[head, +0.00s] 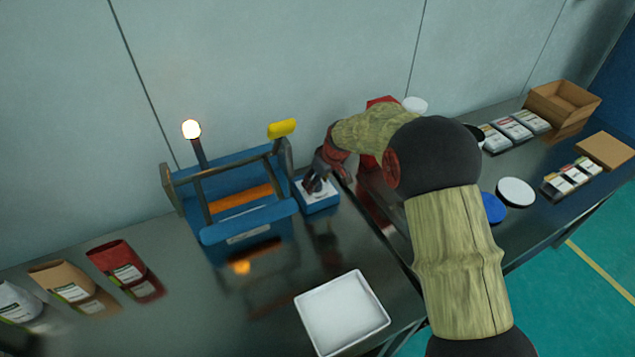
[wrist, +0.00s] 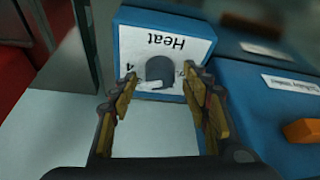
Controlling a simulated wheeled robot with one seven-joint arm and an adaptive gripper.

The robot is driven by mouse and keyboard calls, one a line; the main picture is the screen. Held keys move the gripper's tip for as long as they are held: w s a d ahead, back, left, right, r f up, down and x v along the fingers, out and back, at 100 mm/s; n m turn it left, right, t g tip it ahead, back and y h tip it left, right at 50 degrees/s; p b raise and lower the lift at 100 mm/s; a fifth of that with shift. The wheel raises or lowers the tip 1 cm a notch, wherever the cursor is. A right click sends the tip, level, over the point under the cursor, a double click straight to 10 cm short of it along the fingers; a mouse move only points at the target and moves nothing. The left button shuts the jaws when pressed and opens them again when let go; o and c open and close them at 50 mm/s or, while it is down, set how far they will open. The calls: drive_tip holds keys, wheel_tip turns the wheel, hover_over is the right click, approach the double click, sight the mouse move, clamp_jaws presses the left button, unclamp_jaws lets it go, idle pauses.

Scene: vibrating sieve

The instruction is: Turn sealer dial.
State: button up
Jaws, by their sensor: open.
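The dial (wrist: 160,70) is a dark grey round knob with a pale mark, on the white face of a small blue box (wrist: 128,45). The face reads "Heat", upside down in the wrist view. The box also shows in the head view (head: 319,204), where my gripper hides the dial. My gripper (wrist: 160,84) is open, with one yellow-padded finger on each side of the dial in the wrist view. I see no clear contact with the knob. In the head view my gripper (head: 318,180) is right over the box.
A larger blue machine (head: 250,229) with an orange bar stands left of the box. A white tray (head: 343,312) sits on the table in front. Several pouches (head: 72,284) lie at the left. Cardboard boxes (head: 562,103) and packets are at the right.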

drive_tip(key=c, duration=0.3)
drive_tip(key=c, duration=0.8)
